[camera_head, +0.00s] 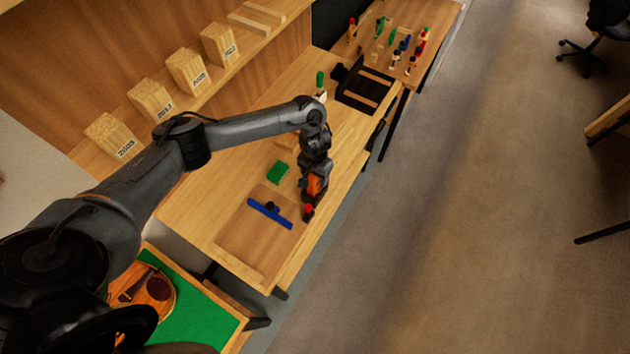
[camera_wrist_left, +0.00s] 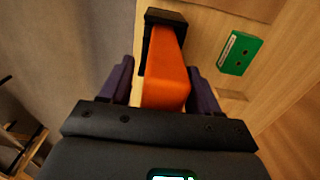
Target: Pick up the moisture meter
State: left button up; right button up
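I take the orange block with a black end to be the moisture meter (camera_wrist_left: 168,75). In the left wrist view it lies between the two fingers of my left gripper (camera_wrist_left: 160,88). The fingers are apart, with a narrow gap on the left side of the meter; the right finger looks close to or against it. In the head view a patch of orange (camera_head: 315,184) shows at my left gripper (camera_head: 311,192), near the bench's right edge. Whether the meter rests on the bench or is raised is unclear. My right gripper is not in view.
A green block (camera_head: 277,172) lies left of the gripper; it also shows in the wrist view (camera_wrist_left: 240,53). A blue bar tool (camera_head: 270,213) lies nearer, and a small red-topped thing (camera_head: 308,210) is close by. Numbered wood blocks (camera_head: 186,70) line the back shelf.

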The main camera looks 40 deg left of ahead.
pick_arm(q)
jog(key=c, duration=1)
grip_shut()
jog(key=shift+r, duration=0.15)
